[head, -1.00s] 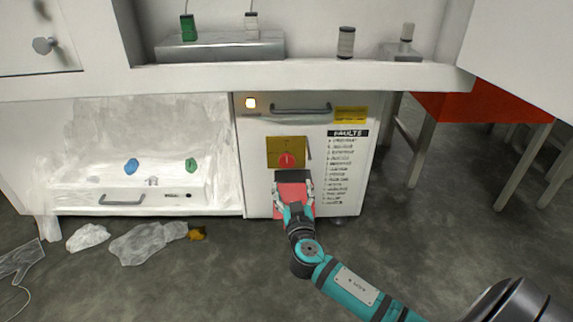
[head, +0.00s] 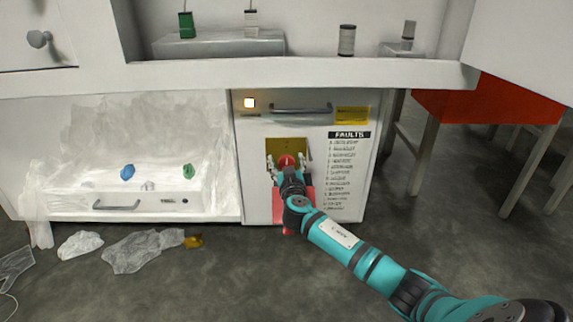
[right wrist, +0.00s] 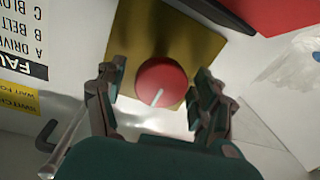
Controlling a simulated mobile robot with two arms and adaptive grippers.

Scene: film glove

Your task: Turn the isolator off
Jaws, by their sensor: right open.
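The isolator is a round red knob (head: 287,160) on a yellow plate (head: 283,144) on the white cabinet front. In the right wrist view the knob (right wrist: 161,82) has a pale pointer line and sits on the yellow plate (right wrist: 144,38). My right gripper (head: 288,164) is open in front of the plate. In the right wrist view its fingers (right wrist: 160,95) are on either side of the knob with visible gaps; I cannot tell whether they reach its depth. The gripper covers the knob's lower part in the head view. My left gripper is not in view.
A lit square lamp (head: 250,103) and a handle (head: 301,110) are above the plate. A "FAULTS" list (head: 348,170) is to its right. A red panel (head: 307,194) is below it. Crumpled plastic film (head: 140,250) lies on the floor at left.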

